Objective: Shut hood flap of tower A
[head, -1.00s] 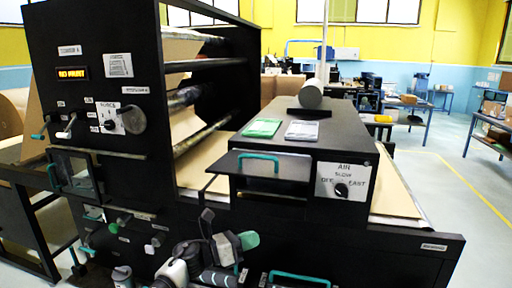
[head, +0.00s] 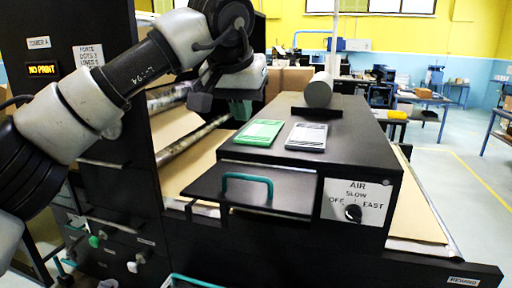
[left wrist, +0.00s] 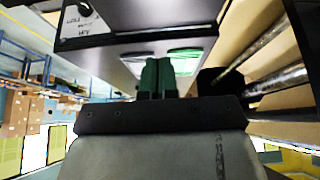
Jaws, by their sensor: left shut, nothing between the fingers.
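The hood (head: 325,165) is a black box beside the tower labelled tower A (head: 85,125). Its black flap (head: 205,182) with a teal handle (head: 247,190) juts from the hood's front like a shelf, standing open. My left gripper (head: 240,108) hangs above the hood's far left side, by the rollers, apart from the flap. In the left wrist view its green fingers (left wrist: 166,70) are together and empty, in front of the hood top with its cards. My right gripper is out of view.
A green card (head: 259,132) and a grey-white card (head: 307,137) lie on the hood, with a dark cylinder (head: 319,92) behind. An AIR dial panel (head: 357,202) is right of the flap. Rollers and brown paper (head: 178,178) lie between tower and hood. Floor at right is open.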

